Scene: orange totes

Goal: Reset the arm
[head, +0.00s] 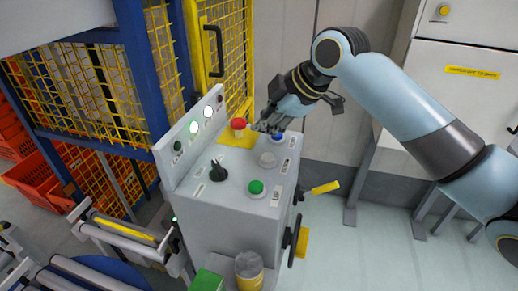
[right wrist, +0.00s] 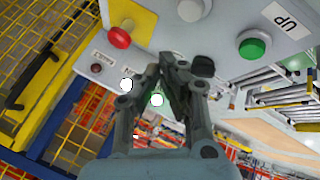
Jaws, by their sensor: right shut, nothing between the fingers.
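My right arm (head: 405,105) comes in from the right in the head view. Its gripper (head: 262,127) is over the far edge of the control panel's top (head: 228,158), near the red button (head: 238,124) and the blue button (head: 278,136). In the right wrist view the gripper (right wrist: 162,68) is shut and empty, with its fingertips together in front of the panel. The red button (right wrist: 119,38) and the green button (right wrist: 252,45) show there too. Whether the fingertips touch the panel cannot be told. My left gripper is not in view.
The panel carries a black selector knob (head: 218,172), a white button (head: 267,159) and a green button (head: 256,187). A yellow mesh fence (head: 226,55) with blue posts stands behind. Orange totes (head: 35,172) and a roller conveyor (head: 105,240) are at left. Pale floor is clear at right.

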